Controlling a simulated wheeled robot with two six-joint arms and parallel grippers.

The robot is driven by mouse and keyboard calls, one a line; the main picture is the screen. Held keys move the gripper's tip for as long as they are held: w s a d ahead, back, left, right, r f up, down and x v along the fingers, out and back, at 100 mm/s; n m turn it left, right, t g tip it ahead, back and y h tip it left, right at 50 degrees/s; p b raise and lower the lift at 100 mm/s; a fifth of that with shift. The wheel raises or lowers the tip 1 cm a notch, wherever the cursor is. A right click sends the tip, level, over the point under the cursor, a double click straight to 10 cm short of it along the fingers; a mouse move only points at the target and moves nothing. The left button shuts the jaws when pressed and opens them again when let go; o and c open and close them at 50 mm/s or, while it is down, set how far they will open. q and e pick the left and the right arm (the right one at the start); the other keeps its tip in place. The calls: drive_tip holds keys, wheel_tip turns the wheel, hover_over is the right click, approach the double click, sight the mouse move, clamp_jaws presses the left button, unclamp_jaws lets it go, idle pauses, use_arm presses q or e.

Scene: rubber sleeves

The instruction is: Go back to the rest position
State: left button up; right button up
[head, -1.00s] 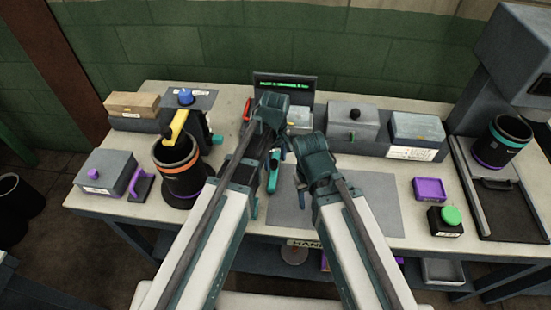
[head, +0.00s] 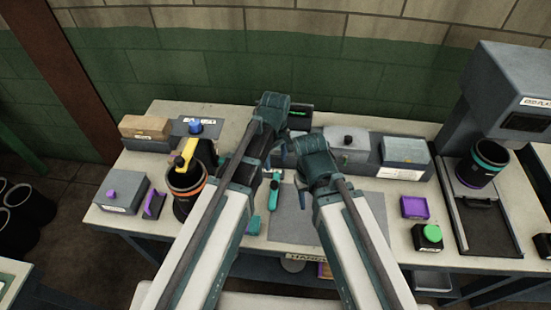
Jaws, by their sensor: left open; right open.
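My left gripper (head: 272,170) is the higher one, held over the middle of the workbench; its jaws are largely hidden behind its own arm. My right gripper (head: 302,180) is a little lower and to the right, over the back edge of the grey mat (head: 287,215). Its fingers are partly hidden too. I see nothing held in either gripper. A teal-handled tool (head: 273,194) lies on the bench just left of the mat, close to my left gripper.
A black sleeve with an orange band (head: 185,190) stands at the left, a yellow-handled piece over it. A teal-banded sleeve (head: 482,163) sits in the press (head: 510,95) at the right.

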use_arm(q)
drive_tip(key=shift+r, duration=0.6)
use_arm(e)
drive_tip(key=shift+r, duration=0.6)
use_arm(q)
drive_tip(key=s+f+m+y+b, duration=0.1)
drive_tip(key=s+f+m+b, duration=0.2)
drive_tip(key=s+m, duration=0.9)
drive_tip(key=shift+s+a+f, duration=0.35)
drive_tip(key=shift+s, duration=0.75)
use_arm(e)
drive_tip(key=shift+f, duration=1.9)
